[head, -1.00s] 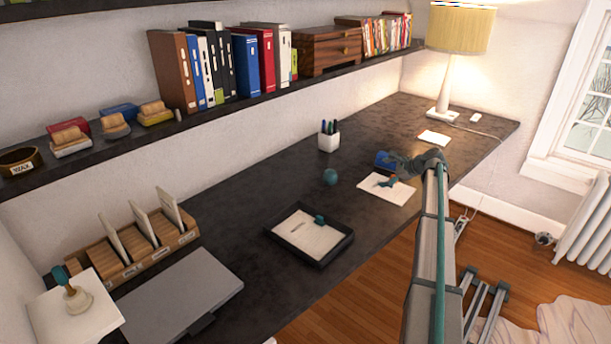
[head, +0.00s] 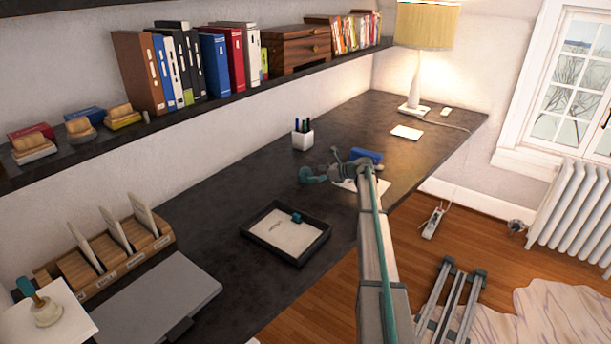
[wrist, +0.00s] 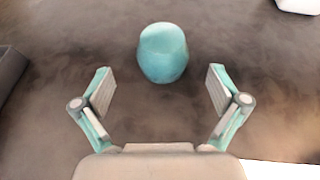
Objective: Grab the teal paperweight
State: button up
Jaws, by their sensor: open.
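The teal paperweight (wrist: 163,52) is a smooth, rounded, egg-like piece standing on the dark desk. In the wrist view it is near the top centre, in line with the gap between my fingers and just beyond the fingertips. My gripper (wrist: 160,88) is open and empty, with one finger on each side of the gap and neither touching the paperweight. In the head view my gripper (head: 322,174) is low over the middle of the desk. The teal paperweight (head: 306,174) is at its left end, where the matching teal colours make the two hard to separate.
A black tray (head: 250,234) with paper and a small teal piece stands in front. A white pen cup (head: 303,140) is behind the gripper. A blue object (head: 366,155) and a paper sheet (head: 376,188) lie to the right. The shelf (head: 230,105) runs above the desk's back.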

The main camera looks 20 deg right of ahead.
aim_at(305, 175)
jog(key=shift+p+x, duration=0.8)
jog(key=shift+x, duration=2.2)
jog(key=shift+w+d+r, duration=0.1)
jog(key=shift+d, duration=0.05)
jog(key=c, duration=1.6)
